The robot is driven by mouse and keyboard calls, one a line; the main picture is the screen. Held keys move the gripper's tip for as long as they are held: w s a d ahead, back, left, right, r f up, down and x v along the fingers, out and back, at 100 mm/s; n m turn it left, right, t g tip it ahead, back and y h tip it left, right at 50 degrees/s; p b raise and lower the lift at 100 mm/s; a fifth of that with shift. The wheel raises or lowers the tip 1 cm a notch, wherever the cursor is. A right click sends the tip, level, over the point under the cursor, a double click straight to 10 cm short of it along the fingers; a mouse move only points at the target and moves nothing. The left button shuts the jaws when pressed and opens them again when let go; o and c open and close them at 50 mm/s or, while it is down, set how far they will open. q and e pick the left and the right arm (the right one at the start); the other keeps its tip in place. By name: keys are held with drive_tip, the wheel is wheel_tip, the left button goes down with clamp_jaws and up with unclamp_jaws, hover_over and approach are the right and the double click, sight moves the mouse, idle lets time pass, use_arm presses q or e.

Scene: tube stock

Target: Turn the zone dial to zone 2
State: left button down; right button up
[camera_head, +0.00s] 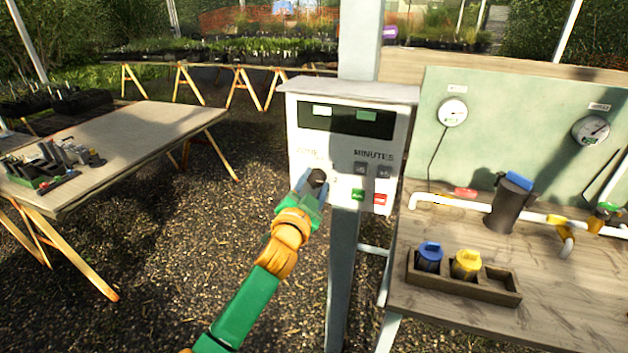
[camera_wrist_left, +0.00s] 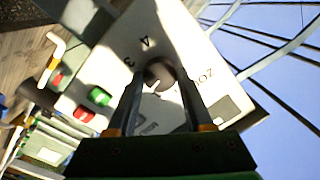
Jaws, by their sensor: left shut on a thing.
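The zone dial (camera_head: 318,177) is a dark round knob on the lower left of the white control box (camera_head: 302,140). My left gripper (camera_head: 312,186) reaches up to it from below and is shut on it. In the left wrist view the dial (camera_wrist_left: 158,75) sits between the two fingertips, with the numbers 3 and 4 printed beside it. The fingers hide the other numbers and the dial's pointer, so I cannot tell which zone it is set to. My right gripper is in neither view.
The box has a dark display (camera_head: 345,119), grey minutes buttons (camera_head: 360,168), a green button (camera_head: 357,194) and a red button (camera_head: 380,199). At right is a wooden bench with pipes, gauges and a wooden tray (camera_head: 440,284). A table (camera_head: 150,125) stands at left.

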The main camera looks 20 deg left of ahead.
use_arm(q)
drive_tip(key=shift+m+p, duration=0.35)
drive_tip(key=shift+m, duration=1.15)
drive_tip(key=shift+c, duration=1.5)
unclamp_jaws()
drive_tip(key=s+b, duration=0.1)
drive_tip(key=s, duration=0.6)
drive_tip(key=shift+f, duration=0.2)
